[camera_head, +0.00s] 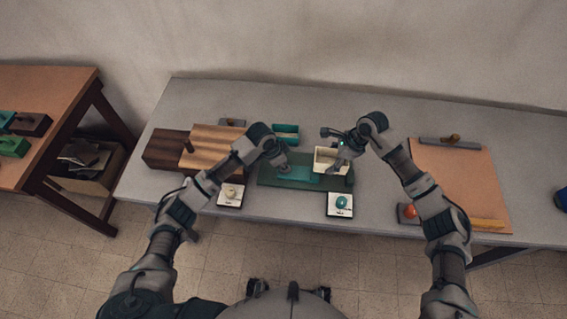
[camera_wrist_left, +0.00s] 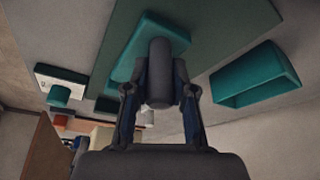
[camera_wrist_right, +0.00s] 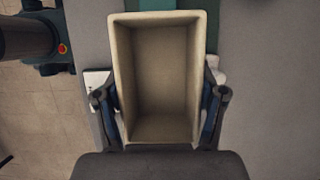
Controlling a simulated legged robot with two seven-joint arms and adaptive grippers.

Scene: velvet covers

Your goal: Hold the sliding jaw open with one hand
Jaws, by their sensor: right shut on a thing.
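A teal sliding jaw (camera_head: 300,174) sits on a dark green base (camera_head: 338,184) at mid-table; both also show in the left wrist view, the jaw (camera_wrist_left: 125,68) and the base (camera_wrist_left: 222,28). My left gripper (camera_head: 281,166) is above the jaw. Its fingers (camera_wrist_left: 160,90) close around an upright grey post (camera_wrist_left: 160,58) on the jaw. My right gripper (camera_head: 338,160) is shut on a cream open-topped box (camera_head: 326,155), with one finger on each side. The box (camera_wrist_right: 160,75) looks empty in the right wrist view and covers much of the base's right part.
A teal open box (camera_head: 286,130) lies behind the base. White cards with a cream knob (camera_head: 231,192) and a teal knob (camera_head: 341,202) lie in front. Wooden blocks (camera_head: 205,145) stand left; a tan board (camera_head: 455,180) and a red ball (camera_head: 409,211) lie right.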

